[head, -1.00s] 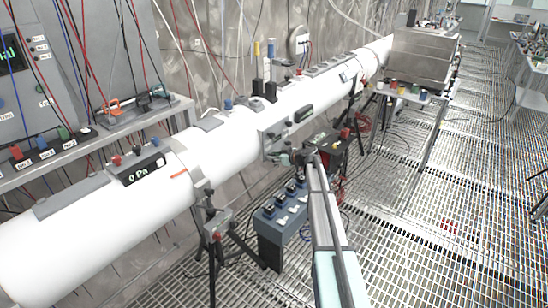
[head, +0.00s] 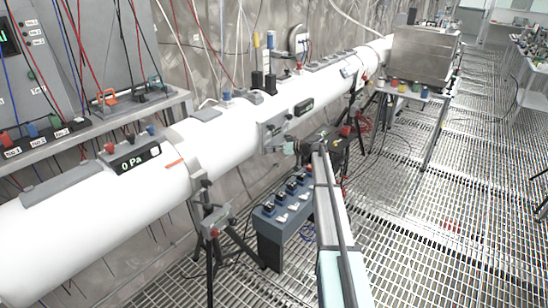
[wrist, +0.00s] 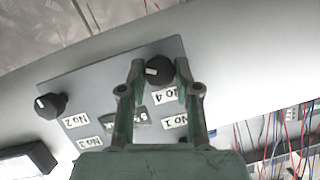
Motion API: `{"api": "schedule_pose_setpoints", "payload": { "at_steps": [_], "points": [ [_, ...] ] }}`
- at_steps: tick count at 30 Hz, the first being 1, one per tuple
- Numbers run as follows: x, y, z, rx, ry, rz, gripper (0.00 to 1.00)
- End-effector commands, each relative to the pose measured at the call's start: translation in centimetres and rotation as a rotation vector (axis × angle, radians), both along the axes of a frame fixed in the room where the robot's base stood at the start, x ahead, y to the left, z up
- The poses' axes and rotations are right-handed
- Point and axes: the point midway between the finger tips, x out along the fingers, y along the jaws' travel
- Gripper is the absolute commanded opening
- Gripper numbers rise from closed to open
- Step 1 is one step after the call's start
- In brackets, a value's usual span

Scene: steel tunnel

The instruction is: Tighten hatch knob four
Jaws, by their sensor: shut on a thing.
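In the wrist view a grey hatch plate (wrist: 92,88) on the white tube carries black knobs and white labels that appear upside down. The black knob with a white mark beside the "No 4" label, knob four (wrist: 158,68), sits between the two green fingers of my gripper (wrist: 159,72). The fingers are shut on it, one on each side. Another black knob (wrist: 50,105) is at the left corner near "No 2". Other knobs are hidden or out of view. In the head view my gripper (head: 291,148) is at the tube's side plate (head: 271,132), and knob four cannot be made out.
The long white tube (head: 240,133) runs across the head view. A blue-grey box with black switches (head: 277,230) stands below it, beside a tripod (head: 210,235). A steel box (head: 420,55) is farther back. The grating floor (head: 430,220) at right is open.

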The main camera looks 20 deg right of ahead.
Motion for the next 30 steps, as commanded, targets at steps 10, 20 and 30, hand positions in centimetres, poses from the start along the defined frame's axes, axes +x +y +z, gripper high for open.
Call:
{"api": "schedule_pose_setpoints", "payload": {
  "at_steps": [10, 20, 30],
  "points": [
    [0.35, -0.33, -0.56, 0.277, 0.18, 0.0, 0.0],
    [0.43, -0.44, -0.63, 0.539, 0.355, 0.0, 0.0],
    [0.45, -0.46, -0.61, 0.769, 0.505, 0.0, 0.0]
  ]
}}
